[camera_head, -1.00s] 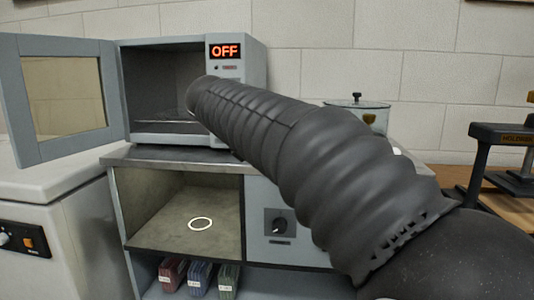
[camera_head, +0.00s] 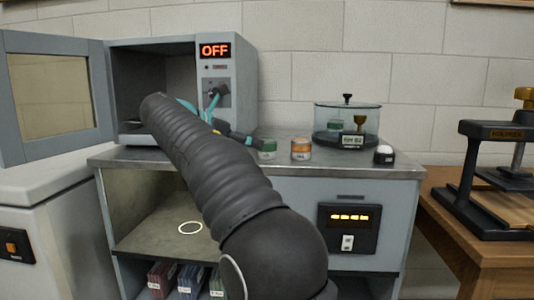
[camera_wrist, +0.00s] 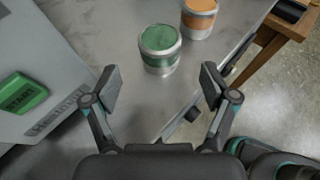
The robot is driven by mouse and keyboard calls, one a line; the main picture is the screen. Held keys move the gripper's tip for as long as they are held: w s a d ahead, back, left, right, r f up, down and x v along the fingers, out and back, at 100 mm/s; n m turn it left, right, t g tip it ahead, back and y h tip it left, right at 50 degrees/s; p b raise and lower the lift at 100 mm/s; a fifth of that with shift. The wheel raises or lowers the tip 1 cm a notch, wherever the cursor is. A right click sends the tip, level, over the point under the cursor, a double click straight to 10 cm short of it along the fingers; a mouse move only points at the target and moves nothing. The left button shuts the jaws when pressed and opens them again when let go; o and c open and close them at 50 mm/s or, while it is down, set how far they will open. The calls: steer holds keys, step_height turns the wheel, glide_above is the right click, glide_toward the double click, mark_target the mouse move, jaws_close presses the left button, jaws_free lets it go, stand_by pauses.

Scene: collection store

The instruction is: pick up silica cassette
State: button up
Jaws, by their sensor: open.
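Two short round canisters stand upright on the metal counter: a green one (camera_head: 267,149) and, to its right, an orange one (camera_head: 301,149). I cannot tell from their labels which is the silica cassette. In the wrist view, the green canister (camera_wrist: 160,50) lies ahead, between the lines of my fingers, and the orange one (camera_wrist: 199,18) is beyond to the right. My gripper (camera_wrist: 158,85) is open and empty, with its fingertips short of the green canister. In the head view, my gripper (camera_head: 240,138) shows just left of the green canister, partly behind my arm.
An oven (camera_head: 228,100) reading OFF stands at left, its door (camera_head: 52,98) open. A glass dome (camera_head: 372,122) labelled RH covers small items at the back right. A white-topped knob (camera_head: 384,154) sits near it. A press (camera_head: 500,150) stands on the wooden table at right.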

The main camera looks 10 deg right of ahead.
mark_target(267, 146)
steer(key=shift+b+x, duration=0.8)
steer(key=shift+x, duration=2.8)
steer(key=shift+r, duration=0.1)
steer(key=c, duration=1.3)
